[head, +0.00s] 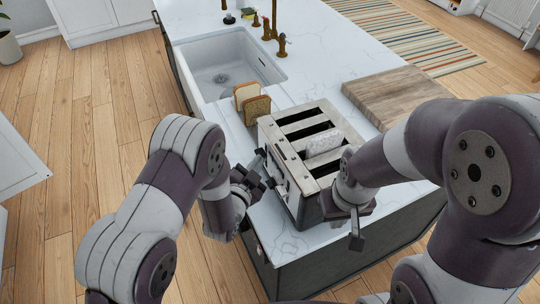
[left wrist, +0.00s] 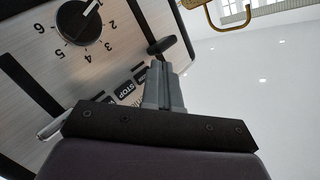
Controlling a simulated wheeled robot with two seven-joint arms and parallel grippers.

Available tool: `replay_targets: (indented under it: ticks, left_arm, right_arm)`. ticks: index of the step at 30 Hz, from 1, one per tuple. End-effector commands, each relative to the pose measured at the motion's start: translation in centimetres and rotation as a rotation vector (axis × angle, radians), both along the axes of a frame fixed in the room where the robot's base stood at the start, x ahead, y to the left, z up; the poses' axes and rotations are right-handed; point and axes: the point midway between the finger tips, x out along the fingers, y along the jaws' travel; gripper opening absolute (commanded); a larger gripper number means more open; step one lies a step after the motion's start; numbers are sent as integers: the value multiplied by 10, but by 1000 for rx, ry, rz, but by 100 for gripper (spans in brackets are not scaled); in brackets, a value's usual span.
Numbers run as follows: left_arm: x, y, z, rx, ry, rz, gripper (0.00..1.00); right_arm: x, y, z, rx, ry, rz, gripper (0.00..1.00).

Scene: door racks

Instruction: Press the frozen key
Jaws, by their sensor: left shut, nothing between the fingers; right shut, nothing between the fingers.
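A metal toaster (head: 272,132) stands on the white counter, with a pale slice (head: 323,143) in one slot. Its front panel (left wrist: 38,62) fills the left of the left wrist view, with a black numbered dial (left wrist: 78,22) and a row of small dark keys. One key reads STOP (left wrist: 125,91); the labels of the keys beside it are too small or covered to read, so I cannot tell which is the frozen key. My left gripper (head: 261,166) is shut and empty close to the panel; its fingertips (left wrist: 159,66) appear beside the keys. My right gripper (head: 357,236) is shut and empty at the toaster's right.
Two bread slices (head: 252,102) stand upright behind the toaster, beside the sink (head: 225,75). A wooden board (head: 388,94) lies at the right of the counter. A black lever (left wrist: 162,45) sticks out near my left fingertips. Brass taps (head: 268,28) stand behind the sink.

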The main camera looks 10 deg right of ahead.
Motion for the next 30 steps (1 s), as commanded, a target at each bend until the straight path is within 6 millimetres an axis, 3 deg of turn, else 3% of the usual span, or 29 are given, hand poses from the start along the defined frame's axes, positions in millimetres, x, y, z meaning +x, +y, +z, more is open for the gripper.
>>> replay_targets:
  ticks: [30]
  left_arm:
    - [2, -8, 0, 0, 0, 0, 0]
  right_arm:
    - [0, 0, -4, 0, 0, 0, 0]
